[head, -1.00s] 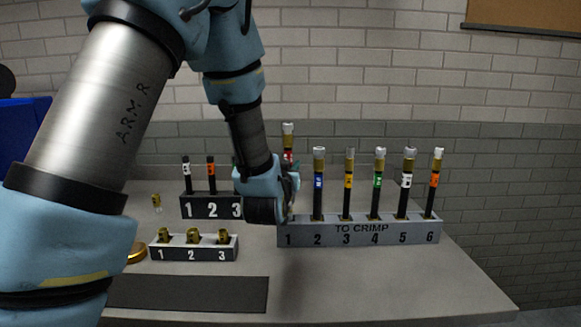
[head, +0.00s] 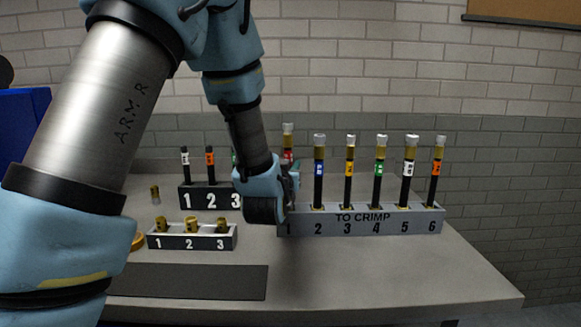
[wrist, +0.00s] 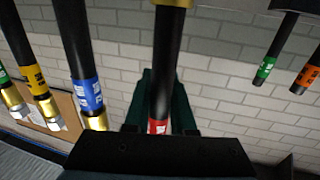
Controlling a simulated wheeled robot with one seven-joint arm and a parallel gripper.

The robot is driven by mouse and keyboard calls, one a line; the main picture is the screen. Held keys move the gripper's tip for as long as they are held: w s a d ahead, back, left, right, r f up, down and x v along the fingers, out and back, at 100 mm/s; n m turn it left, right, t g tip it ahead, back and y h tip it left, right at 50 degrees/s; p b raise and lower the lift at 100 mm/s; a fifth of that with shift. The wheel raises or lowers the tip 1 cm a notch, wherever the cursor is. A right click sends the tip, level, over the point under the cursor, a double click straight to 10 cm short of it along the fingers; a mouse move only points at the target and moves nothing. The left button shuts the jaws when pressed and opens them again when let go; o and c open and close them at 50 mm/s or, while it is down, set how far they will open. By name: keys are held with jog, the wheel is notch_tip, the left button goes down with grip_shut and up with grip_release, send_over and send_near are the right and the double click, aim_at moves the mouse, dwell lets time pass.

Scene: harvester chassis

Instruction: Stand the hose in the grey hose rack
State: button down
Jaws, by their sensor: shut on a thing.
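The hose, black with a red label and a bright end fitting, stands upright in my gripper (head: 290,188). Its top (head: 288,140) shows above my gripper in the head view, a little higher than the neighbouring hose tops. In the wrist view the hose (wrist: 168,60) runs between the dark fingers (wrist: 160,105), which are shut on it. The grey hose rack (head: 362,226), marked TO CRIMP, has slots 1 to 6. My gripper is at its left end by slot 1. The hose's lower end is hidden behind my gripper, so whether it is inside the slot cannot be seen.
Slots 2 to 6 hold upright hoses, the blue-labelled one (head: 319,175) nearest my gripper. A black rack (head: 208,200) with short hoses stands left of my gripper. A small rack of brass fittings (head: 192,241) and a dark mat (head: 190,283) lie in front. The right bench front is clear.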

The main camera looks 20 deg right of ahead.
notch_tip(320, 180, down, 3)
jog(key=b, duration=0.2)
jog(key=shift+r+b, duration=0.15)
jog(key=shift+b, duration=0.15)
dwell(0.4)
jog(key=c, duration=0.7)
grip_release()
jog(key=b+v, duration=1.2)
jog(key=b, duration=0.2)
jog(key=shift+b, duration=0.35)
